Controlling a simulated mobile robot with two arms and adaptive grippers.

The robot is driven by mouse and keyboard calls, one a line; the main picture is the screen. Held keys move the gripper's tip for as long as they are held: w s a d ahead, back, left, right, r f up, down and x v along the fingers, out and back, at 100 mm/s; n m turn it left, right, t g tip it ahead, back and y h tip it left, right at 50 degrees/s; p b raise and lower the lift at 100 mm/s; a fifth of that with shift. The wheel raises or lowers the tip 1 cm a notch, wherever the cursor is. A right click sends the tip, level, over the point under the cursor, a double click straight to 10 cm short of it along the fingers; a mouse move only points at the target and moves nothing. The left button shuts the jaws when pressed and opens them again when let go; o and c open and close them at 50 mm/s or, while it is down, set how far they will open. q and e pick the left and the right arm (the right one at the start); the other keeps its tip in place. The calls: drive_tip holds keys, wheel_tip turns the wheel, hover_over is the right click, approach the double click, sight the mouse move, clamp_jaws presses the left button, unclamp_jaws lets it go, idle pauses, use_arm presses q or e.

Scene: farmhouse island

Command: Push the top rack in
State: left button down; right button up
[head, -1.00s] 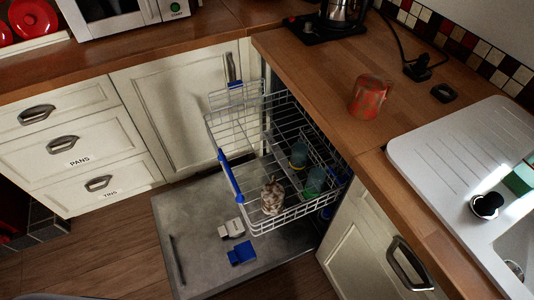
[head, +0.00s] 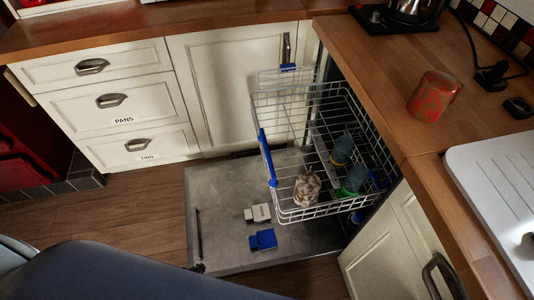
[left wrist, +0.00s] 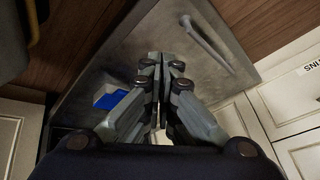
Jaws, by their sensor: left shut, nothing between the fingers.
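The top rack (head: 322,212) is a white wire basket with a blue front handle (head: 266,157). It is pulled out of the dishwasher, above the lowered grey door (head: 222,190). It holds a brown-and-white patterned cup (head: 307,187) and green-blue glasses (head: 341,150). My left arm fills the lower left of the head view. My left gripper (left wrist: 162,92) shows in the left wrist view, shut and empty, above the door and apart from the rack. The rack is not clearly visible in that view. My right gripper is not in view.
The dishwasher door lies low over the wooden floor (head: 140,205), with a blue box (head: 263,240) and a grey-white piece (head: 257,213) on it. Drawers (head: 110,105) stand left, a cabinet with a handle (head: 400,245) right.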

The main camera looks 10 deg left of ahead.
use_arm(q)
drive_tip(key=w+a+r+m+t+h+b, duration=0.2)
drive_tip(key=w+r+m+t+b, duration=0.3)
drive_tip(key=w, duration=0.7)
drive_tip(key=w+a+r+m+t+h+b, duration=0.2)
drive_tip(key=w+r+m+t+b, duration=0.15)
drive_tip(key=w+r, duration=0.55)
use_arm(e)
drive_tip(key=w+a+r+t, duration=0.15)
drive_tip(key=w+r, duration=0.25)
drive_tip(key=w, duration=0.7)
use_arm(q)
drive_tip(key=w+d+r+m+h+b, duration=0.3)
drive_tip(key=w+r+m+h+b, duration=0.3)
drive_tip(key=r, duration=0.2)
drive_tip(key=s+d+r+m+g+h+b, duration=0.55)
drive_tip(key=r+m+h, duration=0.3)
drive_tip(key=m, duration=0.25)
drive_tip(key=x, duration=1.4)
drive_tip(key=shift+w+a, duration=0.2)
drive_tip(key=shift+w, duration=0.05)
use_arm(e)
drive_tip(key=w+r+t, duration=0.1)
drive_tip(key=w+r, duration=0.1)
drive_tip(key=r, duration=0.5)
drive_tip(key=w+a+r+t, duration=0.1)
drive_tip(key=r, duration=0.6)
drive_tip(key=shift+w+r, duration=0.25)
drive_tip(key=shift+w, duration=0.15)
